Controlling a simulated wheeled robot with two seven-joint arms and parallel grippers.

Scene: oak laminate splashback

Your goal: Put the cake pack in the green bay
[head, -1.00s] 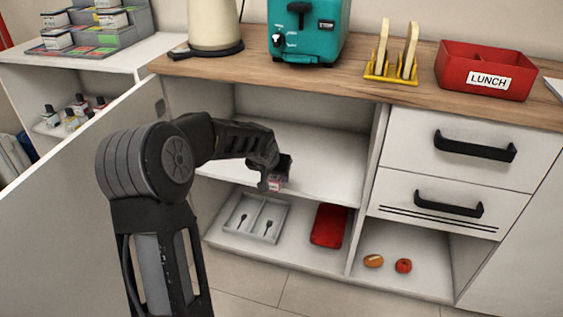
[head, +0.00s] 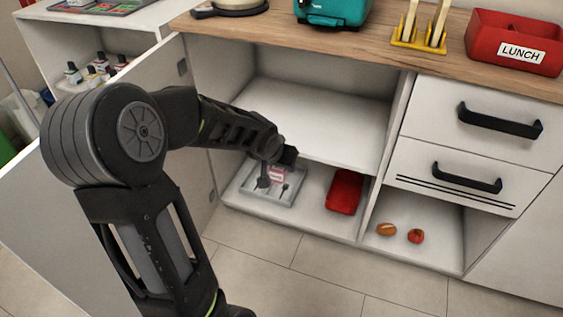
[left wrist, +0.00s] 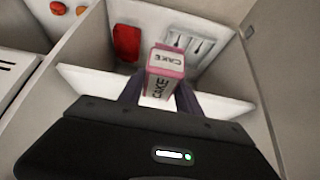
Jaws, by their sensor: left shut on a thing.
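My left gripper (head: 272,175) is shut on the cake pack (head: 279,172), a small pink and white carton. In the head view they show in front of the open cupboard's lower compartment, overlapping the cutlery tray. In the left wrist view the cake pack (left wrist: 165,68) sits upright between the fingers, its CAKE lettering on two faces. The stepped organizer (head: 92,7) with coloured bays is cut off at the top left of the head view; I cannot clearly make out its green bay. My right gripper is not in view.
The grey cutlery tray (head: 240,194) and a red container (head: 345,190) are on the lower shelf. The upper shelf (head: 320,115) is empty. The open cupboard door (head: 60,195) stands at the left. The worktop holds a teal appliance (head: 330,10), yellow rack (head: 417,42) and red lunch box (head: 512,45).

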